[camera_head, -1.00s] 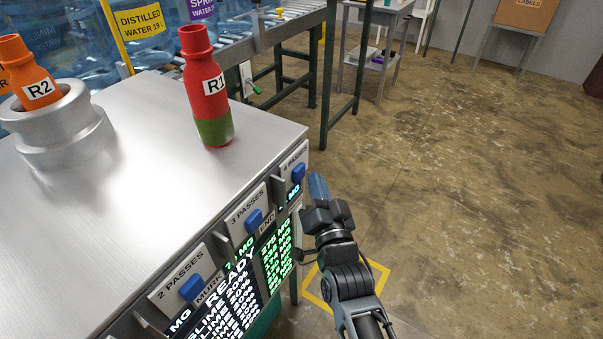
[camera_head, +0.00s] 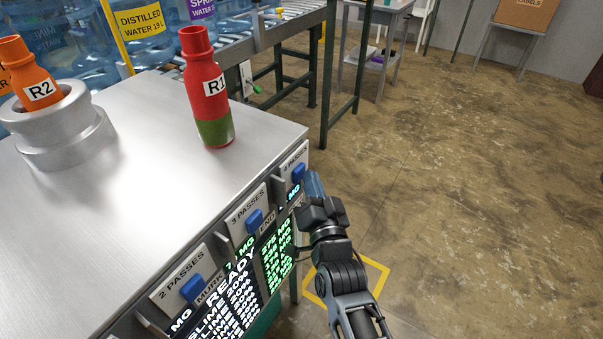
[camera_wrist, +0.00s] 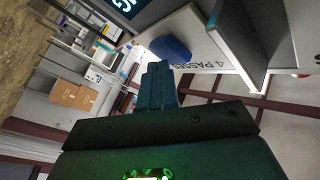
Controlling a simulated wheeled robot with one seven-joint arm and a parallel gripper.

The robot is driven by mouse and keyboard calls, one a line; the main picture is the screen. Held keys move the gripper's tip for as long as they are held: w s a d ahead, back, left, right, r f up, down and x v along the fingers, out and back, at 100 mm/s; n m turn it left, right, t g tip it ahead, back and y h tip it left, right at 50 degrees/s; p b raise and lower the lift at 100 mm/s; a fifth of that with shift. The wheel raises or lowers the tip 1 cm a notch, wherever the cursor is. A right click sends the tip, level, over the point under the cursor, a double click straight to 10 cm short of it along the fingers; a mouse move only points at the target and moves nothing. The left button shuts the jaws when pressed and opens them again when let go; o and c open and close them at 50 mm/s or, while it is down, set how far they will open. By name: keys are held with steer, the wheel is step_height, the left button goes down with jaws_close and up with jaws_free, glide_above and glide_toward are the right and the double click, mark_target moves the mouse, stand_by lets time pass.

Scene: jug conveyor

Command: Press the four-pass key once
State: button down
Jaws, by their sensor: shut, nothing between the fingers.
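The four-pass key is a blue button (camera_head: 298,171) on a white plate marked "4 PASSES" (camera_head: 290,160) at the right end of the cabinet's front panel. In the wrist view the blue key (camera_wrist: 170,48) and its plate (camera_wrist: 196,38) lie just beyond my fingertips. My gripper (camera_head: 314,184) is shut and empty, its blue-grey fingers close to the key from the right. In the wrist view the shut fingertips (camera_wrist: 160,68) reach the key's lower edge in the picture; I cannot tell whether they touch it.
Keys marked "3 PASSES" (camera_head: 254,218) and "2 PASSES" (camera_head: 192,287) sit to the left, parted by small dividers. A lit screen (camera_head: 240,290) shows "READY" below. The floor at right is clear.

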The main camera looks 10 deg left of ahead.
steer(key=shift+w+a, duration=0.1)
steer(key=shift+a, duration=0.2)
steer(key=shift+d, duration=0.1)
stand_by(0.4)
steer(key=shift+s+d+b, duration=0.35)
steer(key=shift+d+b, duration=0.1)
steer(key=shift+d, duration=0.25)
steer(key=d+b, duration=0.1)
steer(key=b, duration=0.1)
steer(key=d+b, duration=0.1)
steer(key=b, duration=0.3)
steer(key=shift+s+d+f, duration=0.25)
steer(key=shift+s+d, duration=0.1)
steer(key=shift+d, duration=0.05)
